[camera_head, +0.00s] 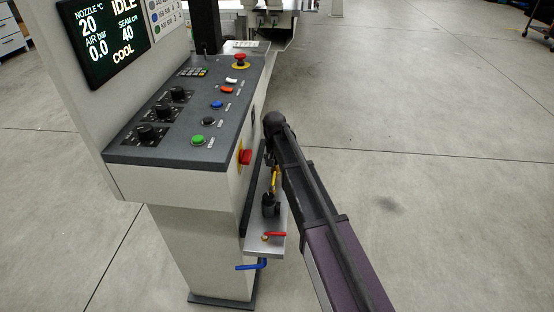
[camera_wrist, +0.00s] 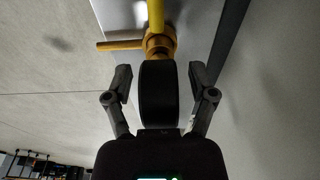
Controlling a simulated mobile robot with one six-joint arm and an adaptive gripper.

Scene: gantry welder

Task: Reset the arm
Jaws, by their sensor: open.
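My arm (camera_head: 318,205) reaches from the bottom right of the head view up to a dark joint beside the control console. My gripper (camera_wrist: 160,78) shows in the wrist view, its two grey fingers spread apart. A black rounded knob or cylinder (camera_wrist: 158,95) sits between the fingers, with visible gaps on both sides. A yellow pipe and brass-coloured fitting (camera_wrist: 158,42) lie just beyond it.
The console (camera_head: 185,110) stands left of my arm, with knobs, coloured buttons and a red emergency stop (camera_head: 241,61). Its screen (camera_head: 103,38) reads IDLE, air 0.0. A small side shelf (camera_head: 279,243) carries a red-handled valve (camera_head: 273,235); a blue handle (camera_head: 252,266) is below.

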